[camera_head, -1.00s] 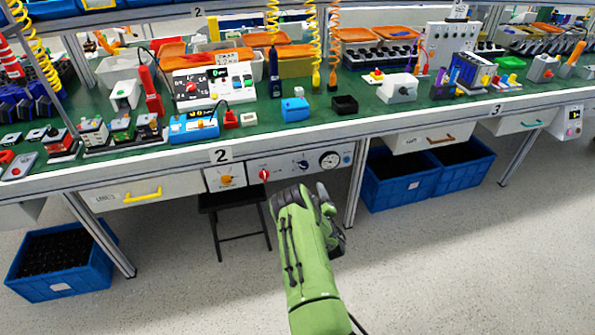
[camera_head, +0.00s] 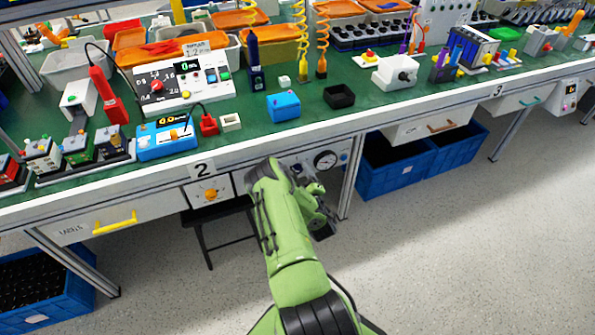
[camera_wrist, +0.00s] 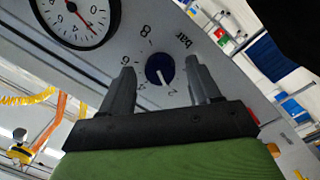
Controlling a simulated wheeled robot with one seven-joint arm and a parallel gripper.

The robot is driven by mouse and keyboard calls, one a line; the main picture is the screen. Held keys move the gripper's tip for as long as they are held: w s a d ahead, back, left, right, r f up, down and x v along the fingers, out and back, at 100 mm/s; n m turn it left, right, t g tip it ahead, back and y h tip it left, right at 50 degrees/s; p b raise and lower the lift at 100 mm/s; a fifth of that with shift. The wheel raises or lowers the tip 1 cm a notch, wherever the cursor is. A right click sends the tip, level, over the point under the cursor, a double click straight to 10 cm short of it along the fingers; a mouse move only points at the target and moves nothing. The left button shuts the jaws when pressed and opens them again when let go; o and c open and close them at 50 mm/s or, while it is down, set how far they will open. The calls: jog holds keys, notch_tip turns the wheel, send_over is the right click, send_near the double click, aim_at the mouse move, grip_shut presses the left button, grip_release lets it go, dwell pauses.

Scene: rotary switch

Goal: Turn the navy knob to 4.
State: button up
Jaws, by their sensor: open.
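The navy knob (camera_wrist: 160,69) is on the grey panel, near the middle of the wrist view. Its white pointer mark points down in the picture, towards the printed 2 (camera_wrist: 172,92). My gripper (camera_wrist: 160,73) is open, with one finger on each side of the knob and a gap on both sides. I cannot tell how far the fingertips are from the panel. In the head view, my green arm reaches the panel under the bench and largely hides the knob.
A round white gauge (camera_head: 326,160) is beside the knob on the panel; it also shows in the wrist view (camera_wrist: 76,18). An orange knob (camera_head: 211,194) is on a white plate further left. The bench (camera_head: 330,125) overhangs the panel. Blue crates (camera_head: 390,180) stand right.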

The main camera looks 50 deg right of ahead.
jog(key=c, duration=1)
jog(key=shift+c, duration=0.2)
jog(key=m+p, duration=0.5)
jog(key=shift+r+m, duration=0.2)
jog(key=shift+m, duration=0.1)
jog(key=m+y+p, duration=0.1)
jog(key=m+p, duration=0.3)
jog(key=m, duration=0.1)
jog(key=shift+f+m, duration=0.1)
jog(key=shift+m, duration=0.2)
jog(key=o, duration=1)
